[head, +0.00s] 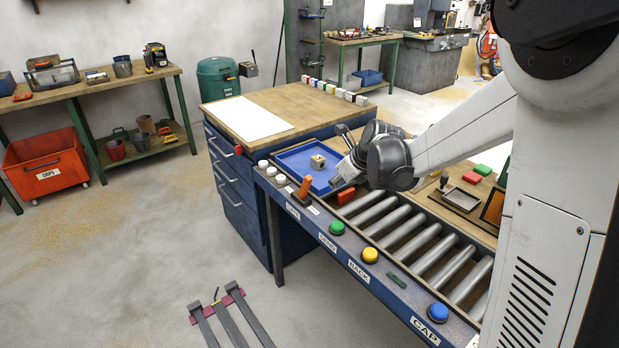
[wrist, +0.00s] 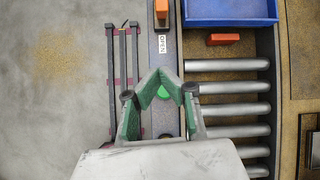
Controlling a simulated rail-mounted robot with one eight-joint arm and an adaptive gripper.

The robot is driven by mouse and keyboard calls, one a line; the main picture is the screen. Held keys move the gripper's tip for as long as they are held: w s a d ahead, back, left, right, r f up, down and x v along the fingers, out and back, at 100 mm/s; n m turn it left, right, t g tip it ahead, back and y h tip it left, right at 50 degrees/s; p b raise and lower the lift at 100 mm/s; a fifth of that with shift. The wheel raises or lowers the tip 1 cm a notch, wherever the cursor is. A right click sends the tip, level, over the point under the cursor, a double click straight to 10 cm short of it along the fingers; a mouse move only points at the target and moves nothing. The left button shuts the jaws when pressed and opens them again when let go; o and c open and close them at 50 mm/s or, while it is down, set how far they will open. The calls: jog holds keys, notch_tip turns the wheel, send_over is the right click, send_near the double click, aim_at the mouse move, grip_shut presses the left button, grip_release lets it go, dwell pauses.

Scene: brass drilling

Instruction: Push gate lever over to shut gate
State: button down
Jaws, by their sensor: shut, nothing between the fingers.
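The gate lever is an orange handle (head: 305,187) standing on the blue front rail of the conveyor. It also shows at the top edge of the wrist view (wrist: 161,9), beside a label reading OPEN (wrist: 162,44). An orange-red block, apparently the gate (head: 346,196), sits at the tray end of the rollers; the wrist view shows it too (wrist: 224,39). My gripper (wrist: 160,78) is shut and empty, its green-padded fingers meeting above the rail near the green button (wrist: 166,93), apart from the lever. In the head view my gripper (head: 337,181) is right of the lever.
A blue tray (head: 292,164) holding a small brass-coloured part (head: 318,161) lies behind the lever. Green, yellow (head: 370,255) and blue (head: 438,312) buttons line the rail. Rollers (head: 410,240) run alongside. Small white knobs (head: 271,171) stand left of the lever.

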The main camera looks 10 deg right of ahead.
aim_at(305, 187)
jog(key=shift+w+d+f+m, duration=0.25)
jog(key=shift+w+f+m, duration=0.35)
jog(key=shift+w+m, duration=0.15)
jog(key=shift+w+f, duration=0.1)
jog(key=x, duration=0.9)
jog(key=shift+w+f, duration=0.1)
jog(key=w, duration=0.1)
jog(key=w+a, duration=0.1)
jog(key=w+a+r, duration=0.1)
jog(key=shift+w, duration=0.35)
jog(key=shift+w+r, duration=0.1)
jog(key=shift+r, duration=0.05)
